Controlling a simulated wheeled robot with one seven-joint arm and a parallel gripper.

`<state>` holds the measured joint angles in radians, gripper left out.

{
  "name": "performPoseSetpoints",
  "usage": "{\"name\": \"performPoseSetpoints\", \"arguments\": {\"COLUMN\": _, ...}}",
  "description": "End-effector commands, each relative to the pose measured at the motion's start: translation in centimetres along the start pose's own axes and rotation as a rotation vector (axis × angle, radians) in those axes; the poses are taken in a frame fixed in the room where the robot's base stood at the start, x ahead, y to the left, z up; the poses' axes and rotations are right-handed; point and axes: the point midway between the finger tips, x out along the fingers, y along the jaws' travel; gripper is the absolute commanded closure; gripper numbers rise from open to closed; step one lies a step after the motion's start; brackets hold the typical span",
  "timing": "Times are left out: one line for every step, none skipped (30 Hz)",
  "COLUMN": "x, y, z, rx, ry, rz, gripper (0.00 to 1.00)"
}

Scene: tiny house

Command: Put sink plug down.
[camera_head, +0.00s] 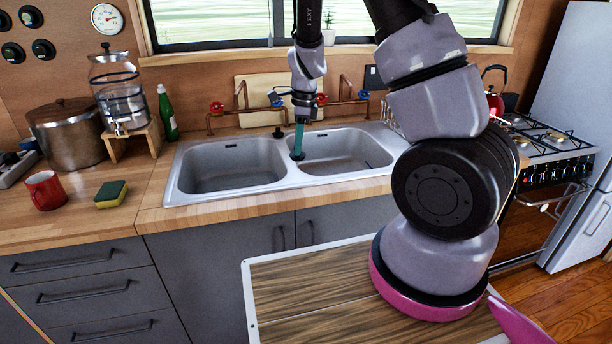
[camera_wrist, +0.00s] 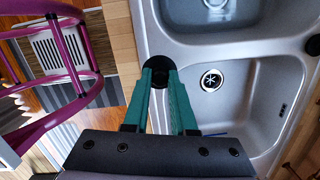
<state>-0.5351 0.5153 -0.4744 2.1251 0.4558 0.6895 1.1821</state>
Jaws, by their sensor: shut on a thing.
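The sink plug (camera_wrist: 158,68) is a black round piece between the teal fingertips of my gripper (camera_wrist: 160,82) in the wrist view. In the head view the plug (camera_head: 297,156) shows as a dark disc under the fingers of my gripper (camera_head: 299,145). My gripper is shut on it and points down over the divider between the two basins of the grey sink (camera_head: 232,191). I cannot tell whether the plug touches the sink surface. The drain (camera_wrist: 211,80) of one basin is uncovered, beside the plug in the wrist view.
Red and blue taps (camera_head: 217,107) on copper pipes stand behind the sink. A small black knob (camera_head: 279,133) sits on the sink's back rim. A sponge (camera_head: 111,194), a red mug (camera_head: 45,190) and a pot (camera_head: 68,134) stand on the left counter. Both basins look mostly empty.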

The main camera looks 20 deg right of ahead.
Motion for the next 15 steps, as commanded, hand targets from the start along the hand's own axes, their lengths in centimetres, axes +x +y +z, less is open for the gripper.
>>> {"name": "performPoseSetpoints", "arguments": {"x": 1.1, "y": 0.0, "z": -0.3, "rx": 0.004, "ry": 0.002, "rz": 0.004, "gripper": 1.0}}
{"name": "performPoseSetpoints", "arguments": {"x": 1.6, "y": 0.0, "z": -0.3, "rx": 0.004, "ry": 0.002, "rz": 0.003, "gripper": 1.0}}
{"name": "performPoseSetpoints", "arguments": {"x": 2.2, "y": 0.0, "z": -0.4, "rx": 0.002, "ry": 0.002, "rz": 0.002, "gripper": 1.0}}
{"name": "performPoseSetpoints", "arguments": {"x": 2.6, "y": 0.0, "z": -0.4, "rx": 0.003, "ry": 0.001, "rz": 0.002, "gripper": 1.0}}
{"name": "performPoseSetpoints", "arguments": {"x": 2.9, "y": 0.0, "z": -0.5, "rx": 0.003, "ry": 0.001, "rz": 0.001, "gripper": 1.0}}
{"name": "performPoseSetpoints", "arguments": {"x": 3.2, "y": 0.0, "z": -0.5, "rx": 0.002, "ry": 0.001, "rz": 0.0, "gripper": 1.0}}
{"name": "performPoseSetpoints", "arguments": {"x": 3.4, "y": 0.0, "z": -0.4, "rx": 0.002, "ry": 0.0, "rz": 0.0, "gripper": 1.0}}
{"name": "performPoseSetpoints", "arguments": {"x": 3.6, "y": 0.0, "z": -0.4, "rx": 0.001, "ry": -0.001, "rz": 0.0, "gripper": 1.0}}
{"name": "performPoseSetpoints", "arguments": {"x": 3.9, "y": 0.0, "z": -0.5, "rx": 0.001, "ry": 0.0, "rz": 0.0, "gripper": 1.0}}
{"name": "performPoseSetpoints", "arguments": {"x": 4.1, "y": 0.0, "z": -0.6, "rx": 0.0, "ry": 0.001, "rz": 0.0, "gripper": 1.0}}
{"name": "performPoseSetpoints", "arguments": {"x": 4.5, "y": 0.0, "z": -0.6, "rx": 0.001, "ry": 0.001, "rz": 0.0, "gripper": 1.0}}
{"name": "performPoseSetpoints", "arguments": {"x": 5.0, "y": 0.1, "z": -0.7, "rx": 0.003, "ry": 0.001, "rz": 0.002, "gripper": 1.0}}
{"name": "performPoseSetpoints", "arguments": {"x": 5.5, "y": 0.1, "z": -0.8, "rx": 0.002, "ry": 0.001, "rz": 0.002, "gripper": 1.0}}
{"name": "performPoseSetpoints", "arguments": {"x": 5.9, "y": 0.0, "z": -0.8, "rx": 0.003, "ry": 0.001, "rz": 0.001, "gripper": 1.0}}
{"name": "performPoseSetpoints", "arguments": {"x": 6.5, "y": 0.1, "z": -0.9, "rx": 0.002, "ry": 0.001, "rz": 0.002, "gripper": 1.0}}
